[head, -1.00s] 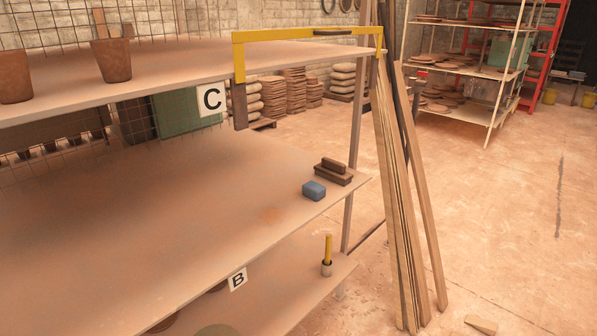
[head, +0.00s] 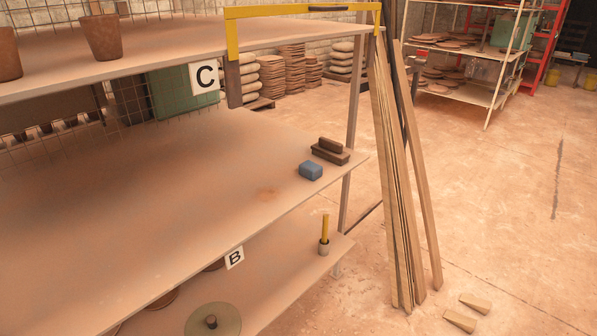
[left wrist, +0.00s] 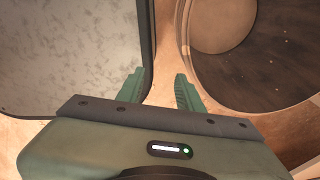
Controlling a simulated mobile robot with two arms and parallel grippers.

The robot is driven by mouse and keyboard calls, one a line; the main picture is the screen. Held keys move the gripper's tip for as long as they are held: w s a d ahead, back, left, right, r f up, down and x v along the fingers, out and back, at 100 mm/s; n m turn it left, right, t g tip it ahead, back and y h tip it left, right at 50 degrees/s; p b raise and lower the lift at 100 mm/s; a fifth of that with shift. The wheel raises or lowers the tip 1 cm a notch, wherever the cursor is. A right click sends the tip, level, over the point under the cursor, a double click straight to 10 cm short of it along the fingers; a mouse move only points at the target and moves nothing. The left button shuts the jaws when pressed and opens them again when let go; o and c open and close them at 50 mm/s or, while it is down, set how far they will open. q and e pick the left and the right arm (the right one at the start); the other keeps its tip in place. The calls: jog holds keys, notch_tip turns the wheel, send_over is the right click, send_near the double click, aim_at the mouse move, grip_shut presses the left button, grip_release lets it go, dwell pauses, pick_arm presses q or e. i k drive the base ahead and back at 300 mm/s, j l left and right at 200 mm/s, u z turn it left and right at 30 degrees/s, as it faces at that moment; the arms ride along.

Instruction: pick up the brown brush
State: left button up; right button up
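The brown brush (head: 330,152) lies on the middle shelf (head: 190,200), labelled B, near its right end. It has a dark brown block with a smaller grip on top. A blue block (head: 311,171) sits just in front of it, to its left. Neither gripper shows in the head view. In the left wrist view my left gripper (left wrist: 160,88) has its two green fingers apart with nothing between them. The brush does not show in that view. My right gripper is in no frame.
A yellow frame (head: 300,13) stands at the upper shelf's right end. Long planks (head: 400,180) lean beside the shelf's right end. The lower shelf holds a yellow-handled tool (head: 325,230) and a round disc (head: 212,322). Wooden wedges (head: 460,320) lie on the floor. Open floor extends right.

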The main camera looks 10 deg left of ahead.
aim_at(330, 150)
jog(key=u, duration=0.3)
jog(key=i+l+u, duration=0.1)
jog(key=l+u, duration=0.25)
jog(key=i+l+u, duration=0.1)
jog(key=u, duration=0.25)
jog(key=l+u, duration=0.35)
jog(key=i, duration=0.05)
